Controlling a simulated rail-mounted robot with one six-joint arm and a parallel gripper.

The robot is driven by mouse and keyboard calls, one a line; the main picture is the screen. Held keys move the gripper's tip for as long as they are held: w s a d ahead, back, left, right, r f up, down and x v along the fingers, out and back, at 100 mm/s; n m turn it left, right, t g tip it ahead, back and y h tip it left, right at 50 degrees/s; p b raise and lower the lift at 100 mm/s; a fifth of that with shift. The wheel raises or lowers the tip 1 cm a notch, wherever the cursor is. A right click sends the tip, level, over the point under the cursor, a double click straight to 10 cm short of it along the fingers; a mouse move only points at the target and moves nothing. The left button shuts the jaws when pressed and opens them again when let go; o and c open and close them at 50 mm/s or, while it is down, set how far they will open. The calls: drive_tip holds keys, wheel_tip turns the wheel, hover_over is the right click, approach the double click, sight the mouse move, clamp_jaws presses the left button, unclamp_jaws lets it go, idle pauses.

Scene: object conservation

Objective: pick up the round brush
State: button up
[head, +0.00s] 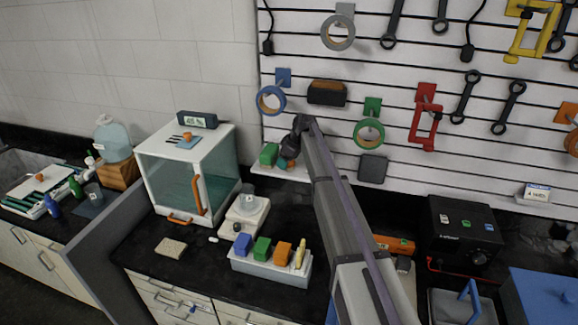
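My arm reaches up and away from the lower right to the wall, and my gripper (288,148) is at its far end, small and dark. It is over a small white wall shelf (292,174). A small rounded teal and brown-orange thing (287,163) shows right under the gripper, partly hidden by it. It may be the round brush, but it is too small to tell. I cannot tell whether the gripper touches it or how far apart the fingers are.
A green block (269,153) stands on the shelf just left of the gripper. Above hang a blue tape roll (270,100) and a dark brown block-shaped brush (327,93). Below are a glass cabinet (170,178), a scale (245,217) and a grey bin (270,266) with coloured blocks.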

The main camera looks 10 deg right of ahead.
drive_tip(key=shift+w, duration=0.1)
drive_tip(key=c, duration=0.9)
drive_tip(key=shift+a+r+p, duration=0.1)
drive_tip(key=shift+r+p, duration=0.2)
drive_tip(key=shift+p, duration=0.05)
drive_tip(key=r+p, duration=0.6)
drive_tip(key=shift+s+r+p, duration=0.2)
drive_tip(key=shift+r+p, duration=0.1)
drive_tip(key=shift+s+a+r, duration=0.15)
drive_tip(key=shift+s, duration=0.15)
drive_tip(key=s+a, duration=0.2)
drive_tip(key=s, duration=0.3)
drive_tip(key=s+a, duration=0.3)
drive_tip(key=s, duration=0.3)
drive_tip(key=s+a, duration=0.3)
drive_tip(key=s, duration=0.3)
drive_tip(key=shift+a+f, duration=0.25)
drive_tip(key=shift+f, duration=0.05)
drive_tip(key=o, duration=0.4)
drive_tip(key=c, duration=0.3)
